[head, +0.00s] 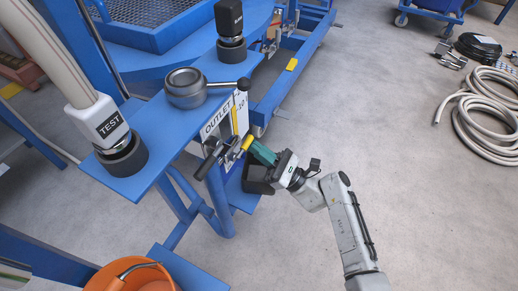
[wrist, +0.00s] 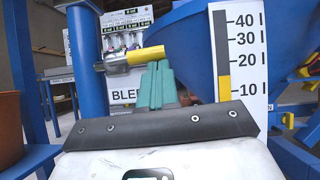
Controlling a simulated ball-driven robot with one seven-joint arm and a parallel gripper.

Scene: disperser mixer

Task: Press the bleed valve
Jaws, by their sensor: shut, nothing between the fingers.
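The bleed valve has a yellow handle (head: 247,142) on a metal body, at the side of the blue frame. In the wrist view the yellow handle (wrist: 147,54) lies level, pointing right, above a partly hidden sign (wrist: 122,96) reading "BLE". My gripper (head: 260,150) has teal fingers, which are shut and empty. In the wrist view the gripper tips (wrist: 158,65) are just below the right end of the yellow handle. I cannot tell whether they touch it.
A level scale (wrist: 238,60) stands right of the fingers. In the head view, a black-handled lever (head: 208,160) and an OUTLET sign (head: 217,124) are left of the valve. A blue shelf (head: 130,182) carries the TEST hose (head: 105,122). Open floor lies right, with coiled hoses (head: 490,115).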

